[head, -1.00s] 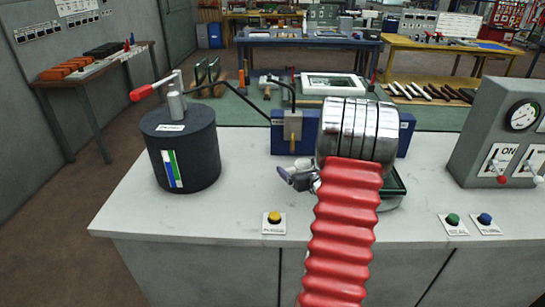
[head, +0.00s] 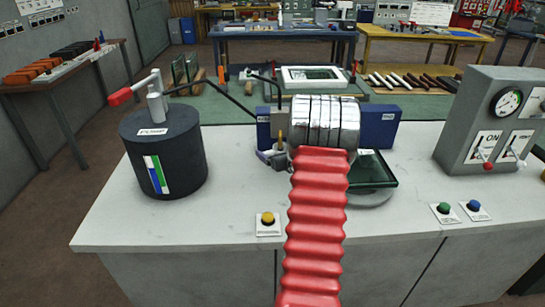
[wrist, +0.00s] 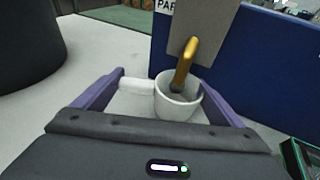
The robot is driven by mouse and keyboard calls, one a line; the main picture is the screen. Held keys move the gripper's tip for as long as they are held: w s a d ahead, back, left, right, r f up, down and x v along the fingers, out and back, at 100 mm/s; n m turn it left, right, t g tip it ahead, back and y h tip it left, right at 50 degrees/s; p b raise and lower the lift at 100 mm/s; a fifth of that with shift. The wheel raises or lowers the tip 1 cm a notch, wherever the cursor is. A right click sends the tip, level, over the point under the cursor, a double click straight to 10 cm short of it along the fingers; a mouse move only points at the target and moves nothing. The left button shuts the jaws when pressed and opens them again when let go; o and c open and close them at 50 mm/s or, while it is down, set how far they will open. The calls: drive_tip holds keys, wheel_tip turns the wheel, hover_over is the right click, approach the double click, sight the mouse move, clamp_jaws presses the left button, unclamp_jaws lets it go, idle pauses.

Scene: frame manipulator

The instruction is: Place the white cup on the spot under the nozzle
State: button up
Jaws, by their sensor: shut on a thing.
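The white cup (wrist: 177,104) is between the purple fingers of my gripper (wrist: 165,103) in the wrist view. My gripper is shut on it, with the handle side toward the left finger and the body toward the right finger. The cup looks upright. The brass nozzle (wrist: 187,60), with a dark lower end, hangs over the cup's mouth; I cannot tell how far its tip is above the rim or inside. In the head view my arm hides the cup, and the nozzle (head: 281,138) shows only partly. The spot under the nozzle is hidden.
A blue box (head: 378,127) stands behind the nozzle. A dark pump cylinder (head: 165,160) with a red-handled lever is to the left. A yellow button (head: 267,219) is in front; a grey switch panel (head: 490,120) is right.

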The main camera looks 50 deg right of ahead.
drive_tip(key=shift+w+d, duration=0.1)
drive_tip(key=shift+w, duration=0.45)
drive_tip(key=f, duration=0.2)
drive_tip(key=shift+s+d+f, duration=0.25)
drive_tip(key=shift+s+f, duration=0.1)
drive_tip(key=shift+w+a+f, duration=0.1)
drive_tip(key=shift+w+f, duration=0.1)
drive_tip(key=shift+f, duration=0.15)
drive_tip(key=shift+w+a, duration=0.15)
drive_tip(key=shift+w, duration=0.1)
drive_tip(key=shift+f, duration=0.2)
drive_tip(key=o, duration=0.8)
drive_tip(key=shift+s, duration=0.1)
drive_tip(key=shift+r, duration=0.1)
